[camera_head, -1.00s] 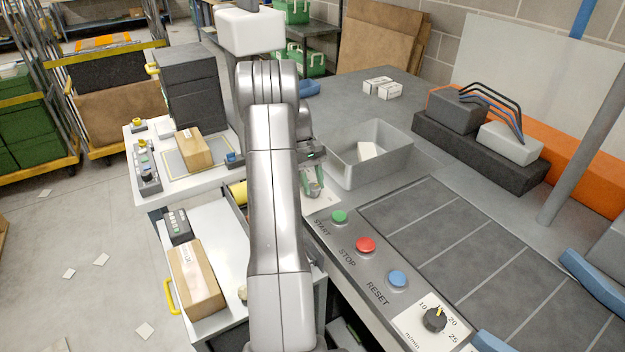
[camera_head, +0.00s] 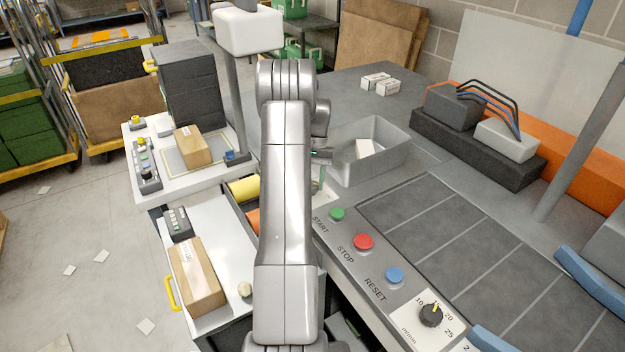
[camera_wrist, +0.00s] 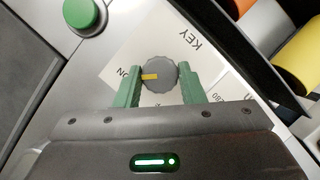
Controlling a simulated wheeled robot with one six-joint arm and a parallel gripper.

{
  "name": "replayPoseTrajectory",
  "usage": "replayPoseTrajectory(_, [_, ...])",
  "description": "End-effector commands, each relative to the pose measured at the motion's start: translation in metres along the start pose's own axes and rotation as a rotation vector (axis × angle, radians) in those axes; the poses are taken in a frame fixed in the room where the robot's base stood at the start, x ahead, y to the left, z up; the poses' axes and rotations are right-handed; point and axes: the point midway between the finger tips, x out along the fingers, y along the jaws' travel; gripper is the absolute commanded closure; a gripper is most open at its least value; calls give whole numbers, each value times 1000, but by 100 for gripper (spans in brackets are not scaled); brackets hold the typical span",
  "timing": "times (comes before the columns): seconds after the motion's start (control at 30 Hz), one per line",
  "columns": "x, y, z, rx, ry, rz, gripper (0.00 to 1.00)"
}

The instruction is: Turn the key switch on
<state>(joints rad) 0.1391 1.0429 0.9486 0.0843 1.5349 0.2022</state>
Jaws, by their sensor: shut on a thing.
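The key switch is a round grey knob (camera_wrist: 162,80) with a yellow pointer mark, set on a white label plate (camera_wrist: 110,72) marked KEY. In the wrist view the yellow mark points left, towards the letters ON. My gripper (camera_wrist: 161,86) has one green finger on each side of the knob and is shut on it.
A green START button (camera_head: 337,214) lies close to the key switch, with a red STOP button (camera_head: 363,242), a blue RESET button (camera_head: 394,275) and a black dial (camera_head: 431,315) along the panel. A grey bin (camera_head: 372,150) stands behind. Yellow (camera_head: 243,189) and orange rollers lie left of the panel.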

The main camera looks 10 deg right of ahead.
Motion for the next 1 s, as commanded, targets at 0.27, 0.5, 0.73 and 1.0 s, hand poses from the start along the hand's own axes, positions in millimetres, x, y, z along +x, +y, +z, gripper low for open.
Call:
replayPoseTrajectory(0.27, [-1, 0, 0, 44, 4, -19, 87])
replayPoseTrajectory(0.5, [-1, 0, 0, 48, 3, -21, 87])
replayPoseTrajectory(0.73, [-1, 0, 0, 48, 3, -20, 49])
replayPoseTrajectory(1.0, [0, 0, 0, 47, 1, -20, 42])
